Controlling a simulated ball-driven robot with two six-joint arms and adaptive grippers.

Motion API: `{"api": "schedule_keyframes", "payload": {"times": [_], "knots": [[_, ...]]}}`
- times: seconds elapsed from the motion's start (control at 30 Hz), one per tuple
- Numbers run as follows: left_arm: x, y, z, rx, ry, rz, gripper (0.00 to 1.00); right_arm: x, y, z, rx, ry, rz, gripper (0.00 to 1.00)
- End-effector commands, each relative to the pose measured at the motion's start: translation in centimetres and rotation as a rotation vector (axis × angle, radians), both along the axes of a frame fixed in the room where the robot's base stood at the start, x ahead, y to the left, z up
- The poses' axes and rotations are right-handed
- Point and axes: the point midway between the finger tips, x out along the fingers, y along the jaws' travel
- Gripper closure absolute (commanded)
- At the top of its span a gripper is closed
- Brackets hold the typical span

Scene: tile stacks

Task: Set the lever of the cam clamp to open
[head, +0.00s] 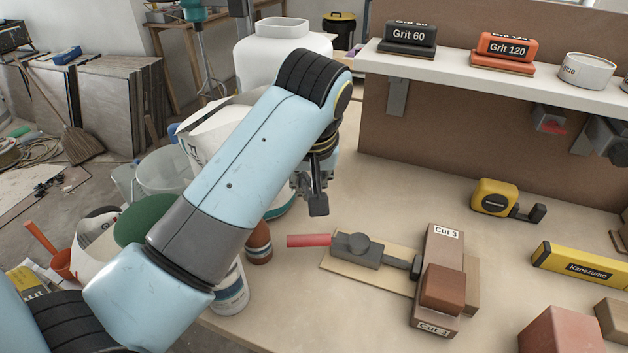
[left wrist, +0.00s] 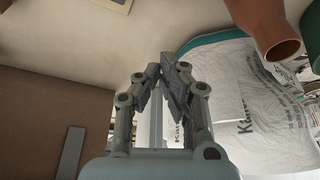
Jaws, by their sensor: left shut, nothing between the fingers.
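The cam clamp (head: 357,249) is a grey body on a pale wooden board (head: 342,272) on the bench. Its red lever (head: 308,240) sticks out to the left of the body. A dark plunger on its right side reaches to the brown block marked Cut 3 (head: 444,246); I cannot tell whether it presses on it. My left gripper (head: 314,202) hangs above and behind the lever, apart from it. It is shut and empty; its fingertips meet in the left wrist view (left wrist: 170,62). My right gripper is in neither view.
A yellow tape measure (head: 494,197) and a yellow level (head: 582,269) lie to the right. A shelf (head: 480,72) with sanding blocks stands at the back. Tubs and a brown bottle (head: 259,243) crowd the left edge.

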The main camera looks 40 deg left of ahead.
Motion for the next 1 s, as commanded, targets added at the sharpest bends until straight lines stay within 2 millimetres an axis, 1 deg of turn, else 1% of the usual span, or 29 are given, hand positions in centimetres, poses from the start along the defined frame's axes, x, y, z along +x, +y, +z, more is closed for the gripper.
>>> {"api": "schedule_keyframes", "payload": {"times": [0.03, 0.1, 0.23, 0.33, 0.5, 0.7, 1.0], "knots": [[0.2, 0.3, -1.2, 0.002, 0.004, 0.0, 1.0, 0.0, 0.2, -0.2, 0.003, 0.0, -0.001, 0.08], [0.6, 0.6, -2.7, 0.002, 0.005, 0.0, 1.0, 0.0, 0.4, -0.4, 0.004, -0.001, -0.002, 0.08], [1.4, 1.2, -5.1, -0.001, 0.002, 0.0, 1.0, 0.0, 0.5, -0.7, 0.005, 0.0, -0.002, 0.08], [-0.2, -0.2, -5.0, -0.006, 0.002, 0.0, 1.0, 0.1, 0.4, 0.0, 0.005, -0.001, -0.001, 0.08], [-1.4, -1.2, -5.4, -0.003, 0.0, -0.001, 1.0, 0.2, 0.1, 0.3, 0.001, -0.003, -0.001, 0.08], [-1.8, -1.4, -5.5, -0.001, 0.0, -0.001, 1.0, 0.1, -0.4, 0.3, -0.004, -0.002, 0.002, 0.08], [-1.8, -1.3, -5.4, -0.001, 0.001, 0.001, 1.0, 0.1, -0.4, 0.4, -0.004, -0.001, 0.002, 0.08]]}}
